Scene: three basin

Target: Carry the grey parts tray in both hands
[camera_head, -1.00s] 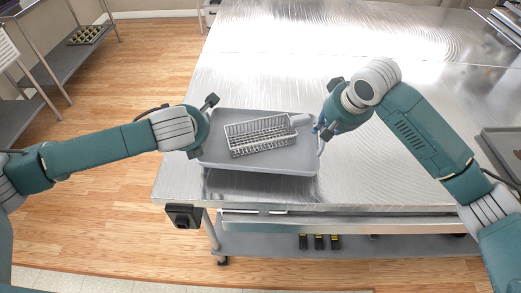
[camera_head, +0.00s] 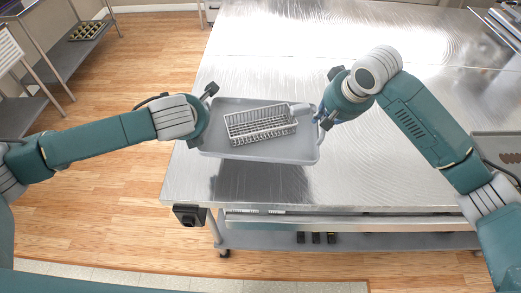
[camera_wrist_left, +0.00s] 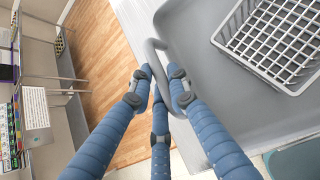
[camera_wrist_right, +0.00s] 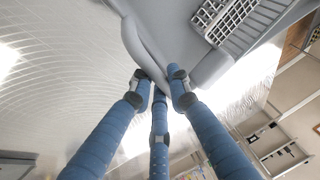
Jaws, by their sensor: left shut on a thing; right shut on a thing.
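The grey parts tray (camera_head: 240,155) is held between my two grippers, above the left part of the metal table. It carries a light grey wire basket (camera_head: 262,124) and a grey cylindrical thing (camera_head: 300,109) by the basket's right end. My left gripper (camera_wrist_left: 160,77) is shut on the tray's left handle (camera_wrist_left: 155,52). My right gripper (camera_wrist_right: 160,77) is shut on the tray's right handle (camera_wrist_right: 140,45). In the head view, the left fingers are largely hidden by the wrist.
The metal table (camera_head: 400,150) is clear in its middle and far part. Another grey tray (camera_head: 496,146) stands at its right edge. A shelf rack (camera_head: 60,70) stands at the far left. Wooden floor (camera_head: 100,220) is open left of the table.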

